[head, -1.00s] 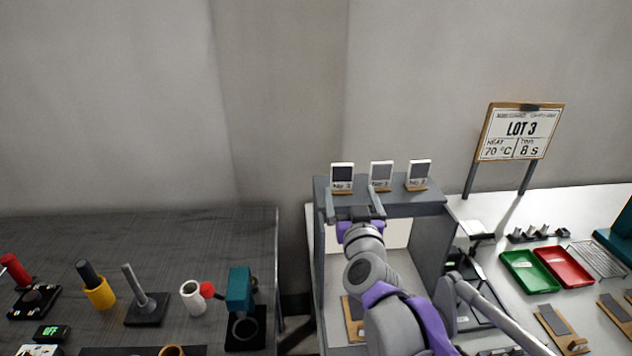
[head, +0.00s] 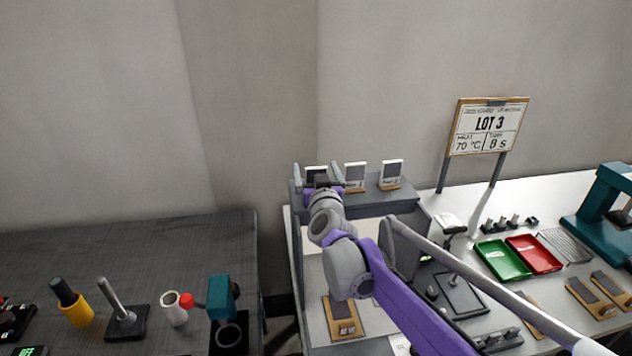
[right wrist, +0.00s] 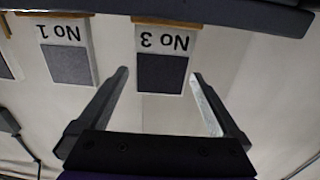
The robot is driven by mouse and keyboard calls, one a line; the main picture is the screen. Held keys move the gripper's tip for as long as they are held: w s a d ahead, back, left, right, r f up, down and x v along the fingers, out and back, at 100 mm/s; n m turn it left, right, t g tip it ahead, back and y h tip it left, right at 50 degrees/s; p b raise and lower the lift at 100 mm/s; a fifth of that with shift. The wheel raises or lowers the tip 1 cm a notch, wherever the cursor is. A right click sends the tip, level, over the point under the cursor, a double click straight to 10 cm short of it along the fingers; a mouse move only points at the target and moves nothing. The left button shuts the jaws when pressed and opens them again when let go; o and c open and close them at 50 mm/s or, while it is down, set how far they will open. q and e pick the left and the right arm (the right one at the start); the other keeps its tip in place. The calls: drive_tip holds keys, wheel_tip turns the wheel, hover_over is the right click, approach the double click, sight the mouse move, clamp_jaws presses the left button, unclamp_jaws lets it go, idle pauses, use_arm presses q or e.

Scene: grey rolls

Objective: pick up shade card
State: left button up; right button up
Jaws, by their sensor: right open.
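Three shade cards stand in wooden bases on a grey shelf (head: 430,198) in the head view. The left card (head: 316,169) is partly hidden by my right gripper; the middle card (head: 355,174) and right card (head: 391,173) stand clear. In the right wrist view, upside down, the "No 3" card (right wrist: 162,72) has a dark grey patch, and the "No 1" card (right wrist: 68,62) has a lighter one. My right gripper (head: 317,170) is open, its fingers either side of the No 3 card, with gaps on both sides (right wrist: 159,75). My left gripper is out of view.
Green (head: 502,259) and red (head: 535,254) trays lie there. A dark table (head: 130,245) at left holds a yellow cup (head: 80,312) and a white cup (head: 175,309).

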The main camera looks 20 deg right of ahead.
drive_tip(key=shift+s, duration=0.1)
drive_tip(key=shift+c, duration=0.9)
drive_tip(key=c, duration=1.2)
wheel_tip(320, 180, up, 10)
drive_tip(key=shift+f, duration=0.1)
